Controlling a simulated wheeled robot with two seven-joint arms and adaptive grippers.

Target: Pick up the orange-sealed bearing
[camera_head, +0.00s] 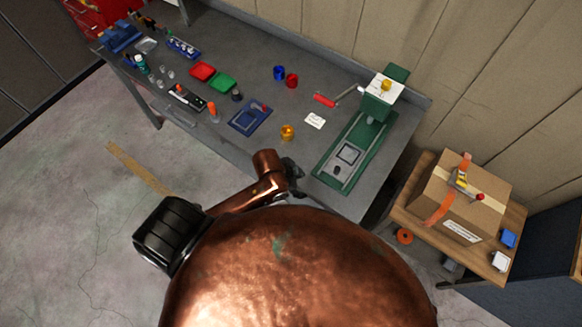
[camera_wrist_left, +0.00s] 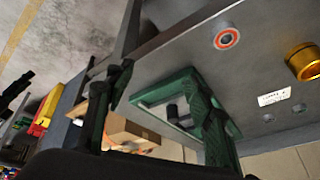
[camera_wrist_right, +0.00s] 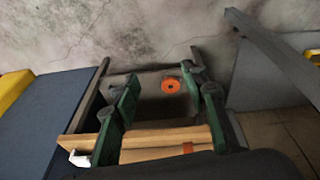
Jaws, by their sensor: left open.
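The orange-sealed bearing (camera_wrist_left: 226,38) is a small metal ring with an orange face and dark centre. It lies flat on the grey bench in the left wrist view. My left gripper (camera_wrist_left: 158,78) is open and empty. The bearing appears beyond its fingers, to the right in that view, and apart from them. In the head view my left gripper (camera_head: 292,178) is at the bench's front edge, and I cannot make out the bearing. My right gripper (camera_wrist_right: 160,77) is open and empty above the wooden side table; it is hidden in the head view.
A gold cup (camera_head: 287,132) stands on the bench, also in the left wrist view (camera_wrist_left: 303,64). The green press (camera_head: 357,150) stands to the right. A cardboard box (camera_head: 465,195) rests on the side table (camera_head: 405,199). An orange roll (camera_wrist_right: 170,85) lies below.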

